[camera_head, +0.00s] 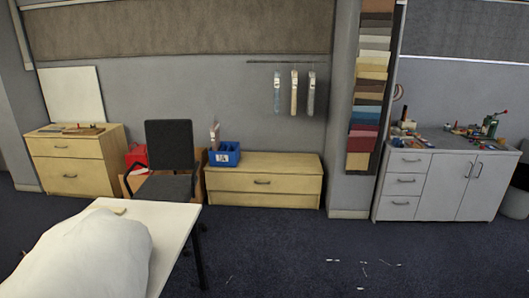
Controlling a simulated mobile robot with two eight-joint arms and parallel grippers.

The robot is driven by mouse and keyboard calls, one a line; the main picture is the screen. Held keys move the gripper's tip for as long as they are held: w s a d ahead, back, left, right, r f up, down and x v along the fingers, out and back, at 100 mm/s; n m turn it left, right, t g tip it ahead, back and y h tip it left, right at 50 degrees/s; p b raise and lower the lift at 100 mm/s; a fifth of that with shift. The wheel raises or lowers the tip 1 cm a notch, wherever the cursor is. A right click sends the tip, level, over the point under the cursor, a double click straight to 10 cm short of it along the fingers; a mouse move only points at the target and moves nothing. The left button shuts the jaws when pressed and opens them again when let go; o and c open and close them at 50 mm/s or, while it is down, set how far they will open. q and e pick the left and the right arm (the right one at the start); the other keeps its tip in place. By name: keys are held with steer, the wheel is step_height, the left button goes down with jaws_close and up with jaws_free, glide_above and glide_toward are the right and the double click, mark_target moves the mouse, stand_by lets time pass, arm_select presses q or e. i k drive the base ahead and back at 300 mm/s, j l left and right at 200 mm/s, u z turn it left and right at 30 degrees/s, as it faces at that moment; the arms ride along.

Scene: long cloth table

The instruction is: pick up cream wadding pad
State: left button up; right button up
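A white table (180,222) comes in at the lower left. A large, rounded white mass (85,258) lies on it, cut off by the bottom edge of the picture. It looks like soft stuffing or cloth, but I cannot tell which. A small cream-beige piece (119,210) shows at its far side, near the table's back edge, partly hidden by the mass. It may be the cream wadding pad; it is too small to be sure. Neither of my grippers is in view.
A dark chair (170,150) stands behind the table. Low wooden drawers (262,183) with a blue bin (224,154) stand along the wall, with a grey cabinet (440,180) at the right. The dark floor (330,255) right of the table is mostly open, with small pale scraps.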

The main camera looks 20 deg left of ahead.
mark_target(118, 210)
steer(key=i+u, duration=0.4)
steer(key=i, duration=0.3)
steer(key=i+l+u, duration=0.1)
steer(key=i+u, duration=0.3)
steer(key=i, duration=0.35)
steer(key=i+u, duration=0.2)
steer(key=u, duration=0.2)
steer(key=i+u, duration=0.2)
steer(key=u, duration=0.15)
steer(key=i+l+u, duration=0.1)
steer(key=u, duration=0.3)
steer(key=i+l+u, duration=0.15)
steer(key=u, duration=0.2)
steer(key=i+u, duration=0.25)
steer(key=u, duration=0.15)
steer(key=i+l+u, duration=0.2)
steer(key=u, duration=0.2)
steer(key=i+l+u, duration=0.25)
steer(key=u, duration=0.2)
steer(key=i+l+u, duration=0.15)
steer(key=l+u, duration=0.25)
steer(key=i+j, duration=0.05)
steer(key=j, duration=0.05)
